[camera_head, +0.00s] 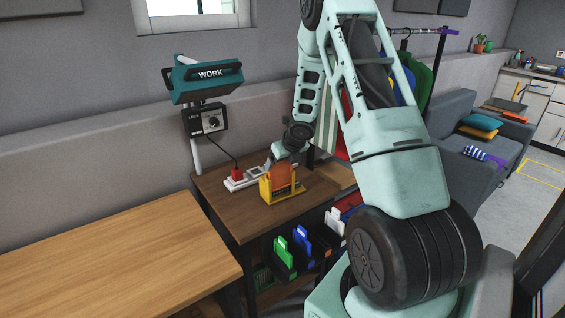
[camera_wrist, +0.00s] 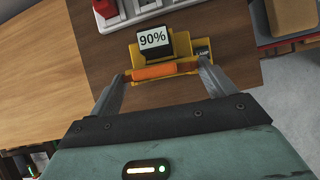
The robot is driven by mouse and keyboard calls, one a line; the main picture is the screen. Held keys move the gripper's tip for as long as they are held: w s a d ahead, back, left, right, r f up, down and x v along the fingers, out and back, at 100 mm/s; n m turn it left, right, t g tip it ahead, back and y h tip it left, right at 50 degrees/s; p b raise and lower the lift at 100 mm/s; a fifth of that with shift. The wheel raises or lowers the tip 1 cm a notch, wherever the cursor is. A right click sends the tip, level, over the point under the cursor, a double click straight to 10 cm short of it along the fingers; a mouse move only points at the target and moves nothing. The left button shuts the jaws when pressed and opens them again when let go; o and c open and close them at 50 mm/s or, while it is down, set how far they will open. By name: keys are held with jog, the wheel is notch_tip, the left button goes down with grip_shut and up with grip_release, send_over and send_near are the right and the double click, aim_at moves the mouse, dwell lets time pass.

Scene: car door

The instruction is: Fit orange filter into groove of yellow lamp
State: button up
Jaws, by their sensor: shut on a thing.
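The yellow lamp (camera_head: 266,189) stands on the dark brown table, and it also shows in the wrist view (camera_wrist: 209,45). The orange filter (camera_head: 281,174) is upright at the lamp; in the wrist view it is an orange bar (camera_wrist: 153,72) along the lamp's near side. My gripper (camera_wrist: 161,69) comes down from above with one finger at each end of the filter, shut on it. A black block with a white "90%" display (camera_wrist: 154,40) is just beyond the filter. The groove is hidden, so I cannot tell how deep the filter sits.
A white switch strip with a red part (camera_head: 238,176) lies left of the lamp on the dark table (camera_head: 222,205). A teal WORK light (camera_head: 207,80) stands behind. Green and blue items (camera_head: 301,237) are below the tabletop. A lighter wooden table (camera_head: 110,250) is bare.

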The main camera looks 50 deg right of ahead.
jog(key=shift+f+b, duration=1.1)
jog(key=shift+f, duration=0.05)
jog(key=o, duration=0.9)
jog(key=shift+r, duration=0.15)
jog(key=p+v, duration=0.5)
jog(key=v, duration=1.2)
jog(key=shift+s+p, duration=0.25)
jog(key=shift+p, duration=0.15)
